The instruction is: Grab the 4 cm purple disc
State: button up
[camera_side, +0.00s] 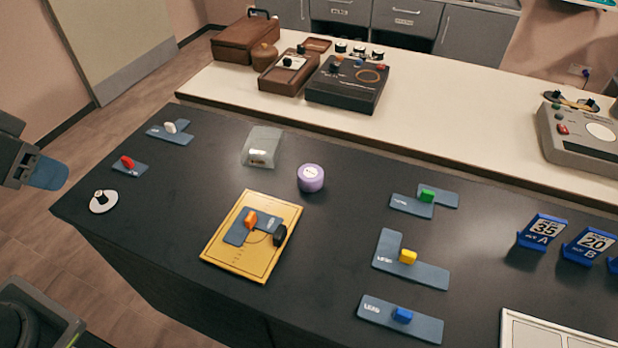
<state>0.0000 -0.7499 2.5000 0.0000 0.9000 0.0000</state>
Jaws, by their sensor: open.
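The purple disc (311,178) stands on the dark table, near the middle of the side view. It is a short, thick cylinder with a pale label on top, and nothing touches it. My gripper (45,173) is at the left edge of the view, partly cut off by the frame. It is open, beyond the table's left edge and far to the left of the disc. Nothing shows in it.
A yellow board (228,257) with dark blocks and an orange knob lies left of and nearer than the disc. A clear, pale box (262,147) stands behind left. Blue-grey plates with green (427,194), yellow (408,257) and blue (402,315) knobs lie right.

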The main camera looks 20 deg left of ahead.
jog(key=shift+o, duration=0.5)
jog(key=o, duration=0.8)
jog(key=shift+o, duration=0.2)
